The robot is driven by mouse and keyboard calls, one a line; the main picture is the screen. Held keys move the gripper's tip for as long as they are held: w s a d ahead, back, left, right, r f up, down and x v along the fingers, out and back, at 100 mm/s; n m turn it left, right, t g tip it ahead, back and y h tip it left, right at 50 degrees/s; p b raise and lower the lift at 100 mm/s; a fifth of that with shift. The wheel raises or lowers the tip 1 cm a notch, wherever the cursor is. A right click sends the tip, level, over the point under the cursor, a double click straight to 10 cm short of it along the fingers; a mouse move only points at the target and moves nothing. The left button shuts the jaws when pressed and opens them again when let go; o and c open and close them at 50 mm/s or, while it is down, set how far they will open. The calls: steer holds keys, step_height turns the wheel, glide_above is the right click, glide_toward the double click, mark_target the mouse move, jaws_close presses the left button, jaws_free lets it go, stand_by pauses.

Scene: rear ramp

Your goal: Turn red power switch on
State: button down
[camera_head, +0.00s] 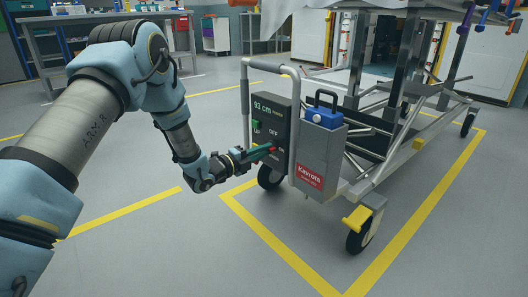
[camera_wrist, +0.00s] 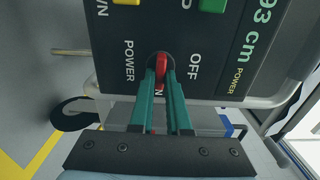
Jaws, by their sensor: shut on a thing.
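The red power switch (camera_wrist: 161,67) is on the dark control panel (camera_head: 262,110) of the wheeled cart. My gripper (camera_wrist: 161,76) has its green fingers shut on the red switch, one on each side of it. In the wrist view the red part stands upright in the picture, with its lower end towards the partly hidden ON label. The OFF label is to the right of it and POWER to the left. In the head view my gripper (camera_head: 268,150) reaches the panel from the left, and the red switch shows only as a small spot at its tips.
A green button (camera_wrist: 213,5) and a yellow button (camera_wrist: 126,2) sit near the switch. A grey handle bar (camera_head: 244,105) frames the panel close to my gripper. A grey Kavrota box (camera_head: 318,155) hangs beside it. The floor left of the cart is clear.

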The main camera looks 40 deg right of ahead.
steer(key=c, duration=0.9)
jaws_free()
steer(key=shift+a, duration=0.1)
steer(key=a+p, duration=0.1)
steer(key=a, duration=0.2)
steer(key=a+p, duration=0.1)
steer(key=a, duration=0.3)
steer(key=a+p, duration=0.1)
steer(key=a, duration=0.2)
steer(key=shift+w+a, duration=0.3)
steer(key=shift+a, duration=0.05)
